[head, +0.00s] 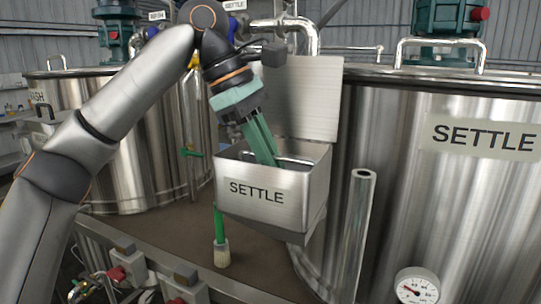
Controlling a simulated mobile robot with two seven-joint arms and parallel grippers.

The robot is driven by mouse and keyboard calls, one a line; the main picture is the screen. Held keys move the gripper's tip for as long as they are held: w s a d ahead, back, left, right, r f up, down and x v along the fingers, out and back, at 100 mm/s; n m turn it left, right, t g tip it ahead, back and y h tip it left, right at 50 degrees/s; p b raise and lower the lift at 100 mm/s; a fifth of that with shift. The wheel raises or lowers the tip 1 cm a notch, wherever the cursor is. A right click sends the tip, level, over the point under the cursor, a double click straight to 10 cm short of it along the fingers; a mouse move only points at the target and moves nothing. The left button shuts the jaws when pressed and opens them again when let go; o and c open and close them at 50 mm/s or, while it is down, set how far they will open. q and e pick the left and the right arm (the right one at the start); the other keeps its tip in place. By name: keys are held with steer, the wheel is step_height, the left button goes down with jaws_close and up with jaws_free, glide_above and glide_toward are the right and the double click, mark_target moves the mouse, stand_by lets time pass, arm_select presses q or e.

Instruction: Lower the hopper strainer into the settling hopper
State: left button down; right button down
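The settling hopper (228,199) is a square steel bin labelled SETTLE, open at the top, with its flat lid (300,100) raised behind it. My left gripper (268,160) points down into its mouth. Its two green fingers are close together, and their tips are at or below the front rim. A grey metal bar or rim (295,160) shows inside the hopper, right of the fingers. It may be part of the hopper strainer, but most of the inside is hidden by the front wall. I cannot tell whether the fingers grip it. My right gripper is out of view.
A large SETTLE tank (450,210) stands close on the right, and another tank (125,110) at the left. An upright steel pipe (356,235) rises right of the hopper. A green-handled tool with a pale end (221,252) stands on the brown deck (175,235) below.

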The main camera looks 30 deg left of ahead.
arm_select(q)
steer(key=shift+f, duration=0.15)
steer(key=c, duration=0.9)
jaws_free()
steer(key=p+v, duration=0.2)
steer(key=v, duration=1)
steer(key=shift+r, duration=0.25)
steer(key=shift+s+f, duration=0.1)
